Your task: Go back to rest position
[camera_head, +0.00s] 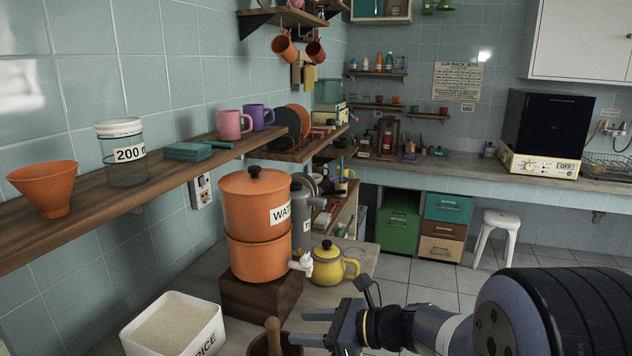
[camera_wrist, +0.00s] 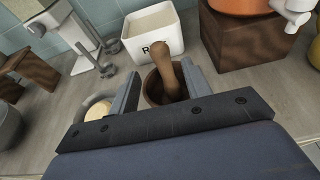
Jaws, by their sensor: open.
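My gripper (camera_head: 318,327) reaches in from the lower right in the head view, its two fingers apart and pointing left above the counter. In the wrist view my gripper (camera_wrist: 155,90) is open, and nothing is held between its fingers. A dark mortar (camera_head: 262,347) with a wooden pestle (camera_head: 273,335) stands on the counter close to the fingertips. In the wrist view the mortar (camera_wrist: 155,92) and pestle (camera_wrist: 166,68) show beyond and between the fingers. I cannot tell whether a finger touches the mortar.
A white rice container (camera_head: 175,327) stands left of the mortar. An orange water dispenser (camera_head: 256,225) sits on a wooden block (camera_head: 260,298), beside a yellow kettle (camera_head: 328,265). A wooden shelf (camera_head: 120,195) runs along the left wall. Open floor (camera_head: 440,285) lies right of the counter.

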